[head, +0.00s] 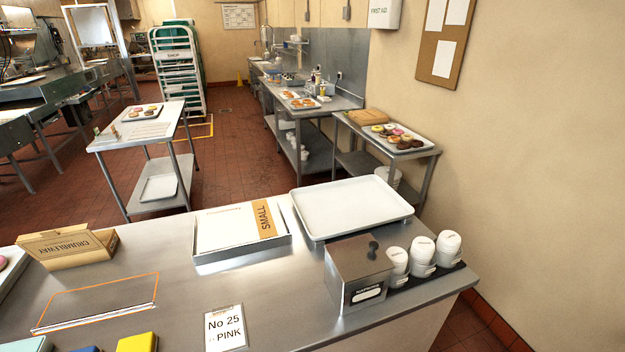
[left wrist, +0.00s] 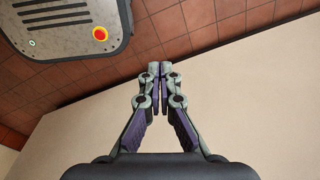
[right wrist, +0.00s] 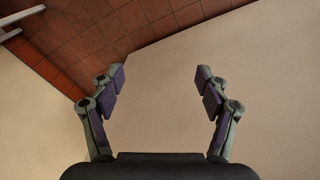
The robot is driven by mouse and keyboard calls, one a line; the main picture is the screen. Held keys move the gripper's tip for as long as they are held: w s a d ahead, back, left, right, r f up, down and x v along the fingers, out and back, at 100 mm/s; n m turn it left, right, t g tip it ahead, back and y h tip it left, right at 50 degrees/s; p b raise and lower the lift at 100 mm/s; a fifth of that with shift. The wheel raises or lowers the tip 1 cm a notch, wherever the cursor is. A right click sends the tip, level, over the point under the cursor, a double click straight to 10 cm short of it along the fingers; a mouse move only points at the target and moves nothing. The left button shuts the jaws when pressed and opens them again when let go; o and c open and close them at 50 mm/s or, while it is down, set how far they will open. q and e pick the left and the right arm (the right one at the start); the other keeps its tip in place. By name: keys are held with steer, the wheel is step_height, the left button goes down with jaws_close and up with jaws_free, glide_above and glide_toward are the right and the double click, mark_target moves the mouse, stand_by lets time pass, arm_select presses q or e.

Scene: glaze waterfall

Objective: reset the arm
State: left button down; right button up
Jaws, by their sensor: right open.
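My left gripper (left wrist: 160,82) shows in the left wrist view with its two fingers together and nothing visible between them. It hangs over a pale surface and red floor tiles. My right gripper (right wrist: 160,85) shows in the right wrist view with its fingers wide apart and empty, in front of a pale surface and red tiles. Neither gripper nor arm shows in the head view.
The steel counter holds a white tray (head: 352,207), a box marked SMALL (head: 225,229), a cardboard box (head: 68,246), a metal dispenser (head: 358,272), white cups (head: 423,252) and a "No 25 PINK" card (head: 226,329). A side table (head: 140,133) stands behind.

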arm_select(q)
steer(key=f+b, duration=0.2)
steer(key=w+f+b, duration=0.1)
steer(key=f+b, duration=0.1)
steer(key=f, duration=0.1)
steer(key=shift+f+b, duration=0.3)
arm_select(e)
steer(key=s+f+n, duration=0.1)
steer(key=s+f, duration=0.9)
steer(key=s, duration=0.4)
steer(key=s+f, duration=0.9)
steer(key=s, duration=0.6)
steer(key=shift+d+f+n, duration=0.25)
steer(key=shift+f+n, duration=0.15)
